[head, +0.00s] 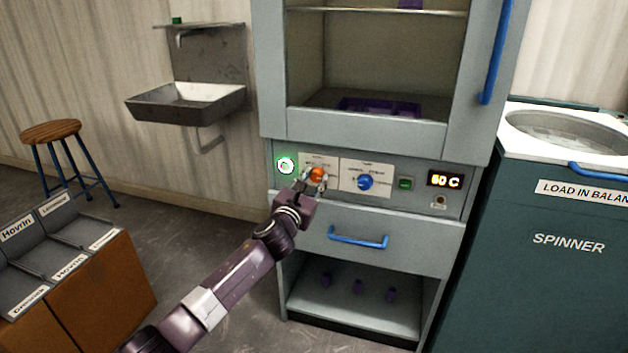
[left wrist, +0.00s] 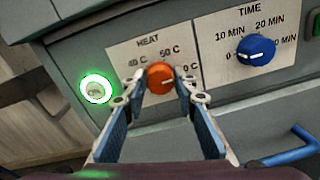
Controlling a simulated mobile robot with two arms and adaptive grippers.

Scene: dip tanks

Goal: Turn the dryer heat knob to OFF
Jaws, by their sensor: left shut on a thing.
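The dryer's orange heat knob (head: 317,174) sits on the front panel under the dryer's window. In the left wrist view the heat knob (left wrist: 160,76) is on a white HEAT plate with marks 40 C and 50 C, and a partly covered mark ending in 0 C at its right. Its white pointer line appears to aim right, toward that mark. My left gripper (head: 314,183) is shut on the heat knob, with a finger on either side of it, as the left wrist view also shows (left wrist: 158,88). Any OFF mark is hidden. My right gripper is out of view.
A blue time knob (head: 365,182) is just right of the heat knob. A green-lit round button (head: 286,165) is left of it. The display (head: 444,180) reads 60 C. A blue drawer handle (head: 358,241) sticks out below. The spinner (head: 570,240) stands at the right.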

